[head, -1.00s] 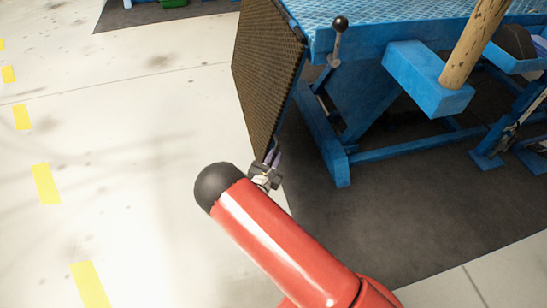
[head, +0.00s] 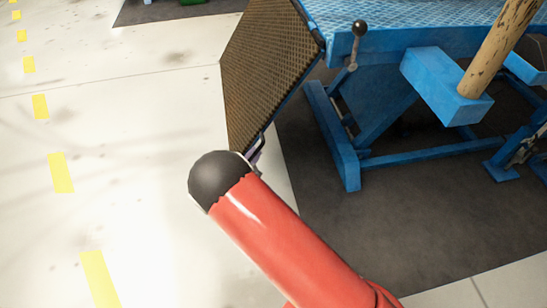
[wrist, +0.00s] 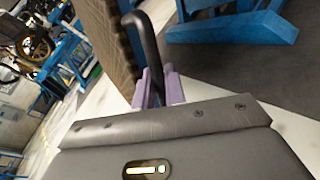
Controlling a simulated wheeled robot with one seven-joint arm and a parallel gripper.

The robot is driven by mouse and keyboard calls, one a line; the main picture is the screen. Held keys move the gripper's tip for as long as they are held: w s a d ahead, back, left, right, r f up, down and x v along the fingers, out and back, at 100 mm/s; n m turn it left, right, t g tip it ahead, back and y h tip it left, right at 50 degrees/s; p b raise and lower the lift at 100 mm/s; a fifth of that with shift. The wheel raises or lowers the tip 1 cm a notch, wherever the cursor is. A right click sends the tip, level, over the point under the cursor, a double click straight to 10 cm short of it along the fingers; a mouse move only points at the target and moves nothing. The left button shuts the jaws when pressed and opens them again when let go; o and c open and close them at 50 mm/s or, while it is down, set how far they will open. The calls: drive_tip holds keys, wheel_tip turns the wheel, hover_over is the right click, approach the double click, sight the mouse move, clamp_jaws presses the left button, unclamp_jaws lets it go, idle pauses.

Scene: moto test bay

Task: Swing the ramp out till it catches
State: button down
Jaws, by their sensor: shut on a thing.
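The ramp (head: 262,75) is a brown, ribbed panel hanging from the end of the blue lift table (head: 420,38). In the head view it slants down and out to the left from the table's edge. My gripper (head: 256,154) is at the ramp's lower corner, partly hidden behind my red arm. In the wrist view its purple fingers (wrist: 158,88) are closed around a dark bent handle (wrist: 146,38) beside the ramp's edge (wrist: 108,38). A lever with a black knob (head: 359,30) stands at the table's corner. The catch cannot be made out.
A blue block (head: 445,85) with a wooden post (head: 498,45) juts from the table's side. Blue legs (head: 335,135) stand on a dark mat (head: 400,205). Pale floor with yellow dashes (head: 60,172) lies clear at left. A wheel (wrist: 22,38) shows in the wrist view.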

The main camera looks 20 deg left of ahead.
drive_tip(key=s+a+r+m+g+y, duration=0.1)
drive_tip(key=s+a+r+m, duration=0.1)
drive_tip(key=s+a+r, duration=0.2)
drive_tip(key=a+r, duration=0.3)
drive_tip(key=shift+s+a+g, duration=0.25)
drive_tip(key=shift+s+g, duration=0.05)
drive_tip(key=shift+r, duration=0.1)
drive_tip(key=c, duration=1.8)
unclamp_jaws()
drive_tip(key=shift+o, duration=0.2)
drive_tip(key=v, duration=0.7)
drive_tip(key=shift+s+b, duration=0.35)
drive_tip(key=shift+b, duration=0.1)
drive_tip(key=shift+d, duration=0.1)
